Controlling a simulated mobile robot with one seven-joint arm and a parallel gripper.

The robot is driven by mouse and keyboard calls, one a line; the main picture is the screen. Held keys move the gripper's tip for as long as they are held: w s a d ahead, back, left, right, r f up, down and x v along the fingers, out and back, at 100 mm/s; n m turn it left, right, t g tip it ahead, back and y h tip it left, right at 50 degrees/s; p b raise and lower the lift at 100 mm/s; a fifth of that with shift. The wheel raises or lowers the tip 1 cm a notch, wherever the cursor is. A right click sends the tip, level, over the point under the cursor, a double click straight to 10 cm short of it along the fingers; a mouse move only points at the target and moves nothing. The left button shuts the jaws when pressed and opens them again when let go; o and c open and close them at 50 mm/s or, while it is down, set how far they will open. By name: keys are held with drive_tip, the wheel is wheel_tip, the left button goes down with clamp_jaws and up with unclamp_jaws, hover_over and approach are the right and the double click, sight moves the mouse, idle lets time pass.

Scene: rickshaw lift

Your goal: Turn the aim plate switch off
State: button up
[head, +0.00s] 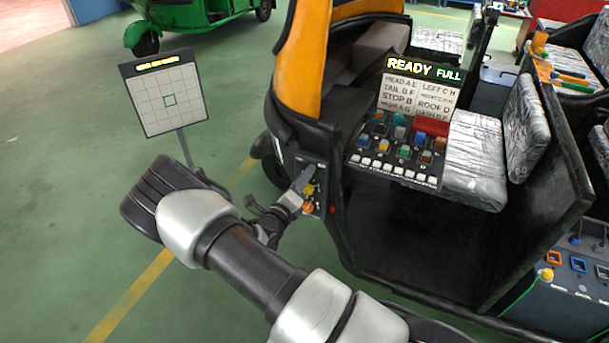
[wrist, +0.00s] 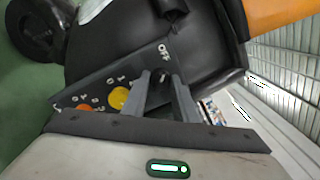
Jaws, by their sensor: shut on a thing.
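A dark switch panel (wrist: 95,97) is on the side of the black and orange rickshaw (head: 310,45). In the wrist view it carries a yellow knob (wrist: 119,98), an orange knob (wrist: 84,108) and an OFF label (wrist: 164,50). My gripper (wrist: 163,83) is at the panel's OFF end, its two grey fingers shut on a small dark switch (wrist: 161,74) mostly hidden between them. In the head view my gripper (head: 303,181) reaches the panel beside the yellow knob (head: 310,189).
A button console (head: 398,150) and a sign reading READY FULL (head: 424,69) are inside the rickshaw, beside silver-wrapped seats (head: 470,150). A green vehicle (head: 185,14) stands behind. Another control box (head: 575,285) is at lower right. Green floor is open at left.

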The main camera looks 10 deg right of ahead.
idle(0.4)
drive_tip(key=o, duration=1.1)
drive_tip(key=shift+c, duration=0.2)
drive_tip(key=shift+s, duration=0.1)
drive_tip(key=v, duration=1.7)
drive_tip(key=shift+a, duration=0.15)
drive_tip(key=shift+s, duration=0.1)
